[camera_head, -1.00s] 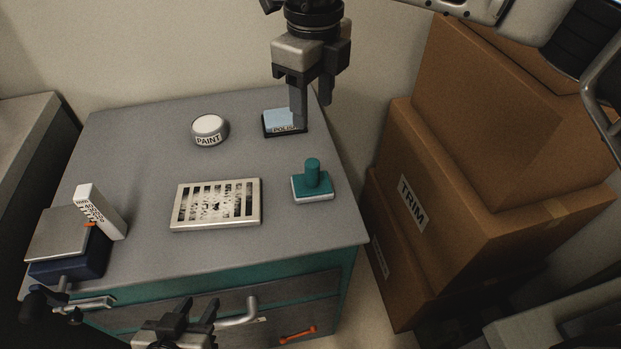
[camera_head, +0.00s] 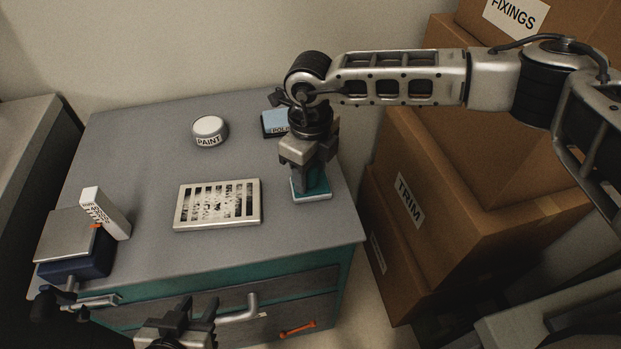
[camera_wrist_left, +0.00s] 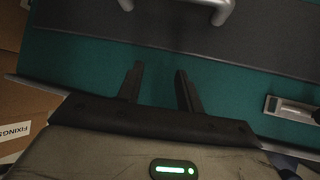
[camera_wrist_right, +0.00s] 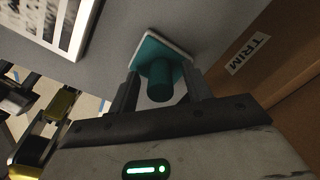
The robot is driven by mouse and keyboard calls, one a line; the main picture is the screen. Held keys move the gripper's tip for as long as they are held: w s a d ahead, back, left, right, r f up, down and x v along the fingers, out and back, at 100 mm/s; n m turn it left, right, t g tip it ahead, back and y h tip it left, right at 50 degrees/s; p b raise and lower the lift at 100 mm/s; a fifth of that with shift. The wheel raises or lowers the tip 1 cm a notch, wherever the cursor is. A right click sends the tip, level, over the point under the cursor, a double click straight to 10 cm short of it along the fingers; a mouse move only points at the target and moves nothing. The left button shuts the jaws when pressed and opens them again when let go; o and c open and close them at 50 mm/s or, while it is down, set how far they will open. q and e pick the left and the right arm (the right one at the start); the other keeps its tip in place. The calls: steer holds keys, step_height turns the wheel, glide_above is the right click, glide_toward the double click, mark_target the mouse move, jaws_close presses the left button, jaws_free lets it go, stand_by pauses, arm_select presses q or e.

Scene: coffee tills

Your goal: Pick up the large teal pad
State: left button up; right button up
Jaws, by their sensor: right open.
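The large teal pad (camera_head: 313,186) has a teal body on a white base and stands near the right edge of the grey cabinet top. In the head view my right gripper (camera_head: 308,172) is over it and hides its upright handle. In the right wrist view the pad (camera_wrist_right: 150,62) shows its round teal handle (camera_wrist_right: 160,88) between the two open fingers of my right gripper (camera_wrist_right: 161,88). I cannot tell whether the fingers touch it. My left gripper (camera_head: 197,308) is open and empty in front of the drawers; it also shows in the left wrist view (camera_wrist_left: 160,78).
A framed striped panel (camera_head: 217,205) lies left of the pad. A paint tin (camera_head: 209,131) and a blue polish box (camera_head: 273,124) stand behind. A white box (camera_head: 105,213) and a grey-and-blue device (camera_head: 68,245) are at left. Cardboard boxes (camera_head: 440,220) rise at right.

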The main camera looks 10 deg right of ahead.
steer(key=shift+f, duration=0.35)
jaws_close()
steer(key=shift+r, duration=0.15)
steer(key=shift+r, duration=0.2)
step_height(320, 180, up, 2)
steer(key=shift+r, duration=0.1)
steer(key=s+a+r+b, duration=0.3)
steer(key=s+a+r, duration=0.1)
steer(key=s+r, duration=0.6)
steer(key=s, duration=0.3)
steer(key=shift+s, duration=0.25)
steer(key=shift+r, duration=0.1)
